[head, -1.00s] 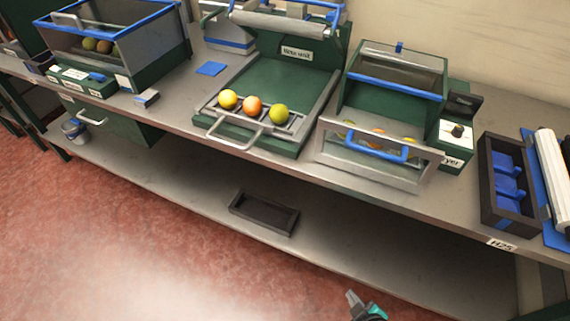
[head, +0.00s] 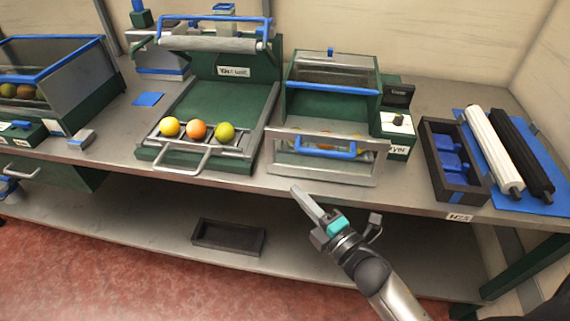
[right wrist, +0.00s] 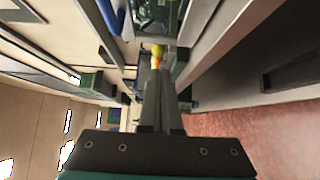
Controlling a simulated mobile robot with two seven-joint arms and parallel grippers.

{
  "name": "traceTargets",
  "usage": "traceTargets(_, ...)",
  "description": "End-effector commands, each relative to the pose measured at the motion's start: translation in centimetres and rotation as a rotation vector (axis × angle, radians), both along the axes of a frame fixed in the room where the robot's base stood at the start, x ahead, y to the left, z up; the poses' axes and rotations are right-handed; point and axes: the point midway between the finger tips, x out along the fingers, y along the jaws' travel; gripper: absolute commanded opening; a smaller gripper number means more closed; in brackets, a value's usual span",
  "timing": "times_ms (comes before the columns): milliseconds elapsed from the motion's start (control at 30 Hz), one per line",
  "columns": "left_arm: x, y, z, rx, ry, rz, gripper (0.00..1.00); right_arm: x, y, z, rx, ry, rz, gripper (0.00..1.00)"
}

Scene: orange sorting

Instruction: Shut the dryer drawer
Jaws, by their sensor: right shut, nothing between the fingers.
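The dryer (head: 332,100) is a green box with a clear top, in the middle right of the head view. Its drawer (head: 322,179) has a grey-framed clear front with a blue handle (head: 326,151). The drawer front stands out ahead of the green body, towards the table's front edge. Some fruit shows dimly through it. My right gripper (head: 295,189) is shut and empty, just in front of the drawer's lower edge; I cannot tell if it touches. In the right wrist view its closed fingers (right wrist: 155,70) point at blurred yellow and orange fruit. My left gripper is not in view.
Left of the dryer is a wash unit (head: 233,71) with a tray holding three fruits and a grey handle (head: 182,160). A dark tray with blue dividers (head: 432,165) stands right of the dryer. An empty dark tray (head: 228,237) lies on the lower shelf.

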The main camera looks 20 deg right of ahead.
Motion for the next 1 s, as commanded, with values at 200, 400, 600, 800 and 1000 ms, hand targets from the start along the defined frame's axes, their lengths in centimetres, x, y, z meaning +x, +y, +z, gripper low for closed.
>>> traceTargets(200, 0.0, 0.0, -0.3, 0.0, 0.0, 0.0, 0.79, 3.6, 0.8, 0.0, 0.001, -0.002, 0.001, 0.0)
traceTargets(400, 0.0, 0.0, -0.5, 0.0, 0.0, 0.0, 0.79, 6.6, 1.5, -0.1, 0.002, 0.0, 0.0, 0.0)
traceTargets(600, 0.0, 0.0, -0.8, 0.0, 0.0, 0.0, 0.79, 8.9, 0.3, -0.1, 0.0, 0.001, 0.0, 0.0)
traceTargets(800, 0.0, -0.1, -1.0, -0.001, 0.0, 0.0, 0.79, 10.0, -0.4, -0.1, 0.002, 0.003, 0.0, 0.0)
traceTargets(1000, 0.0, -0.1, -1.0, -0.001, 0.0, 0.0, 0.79, 10.2, -0.5, -0.1, 0.003, 0.003, 0.0, 0.0)
